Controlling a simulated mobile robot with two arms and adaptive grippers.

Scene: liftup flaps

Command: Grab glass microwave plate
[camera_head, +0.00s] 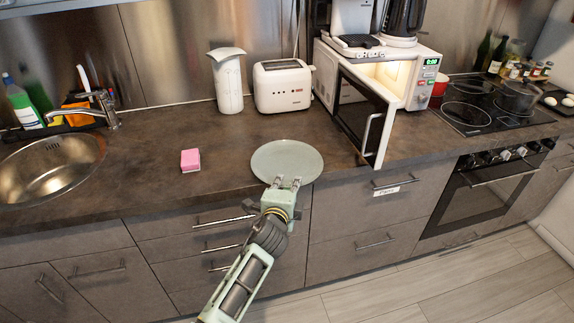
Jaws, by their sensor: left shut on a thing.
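The glass microwave plate (287,160) is a round, pale green, see-through disc over the front edge of the dark counter. My left gripper (284,184) reaches up from below and is shut on the plate's near rim. I cannot tell whether the plate touches the counter or is held just above it. The microwave (421,84) stands to the right with its door (362,112) swung open and a lit inside. My right gripper is not in view.
A pink sponge (190,160) lies left of the plate. The sink (50,165) is at the left, the cooktop (485,104) at the right. The open door juts over the counter near the plate.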

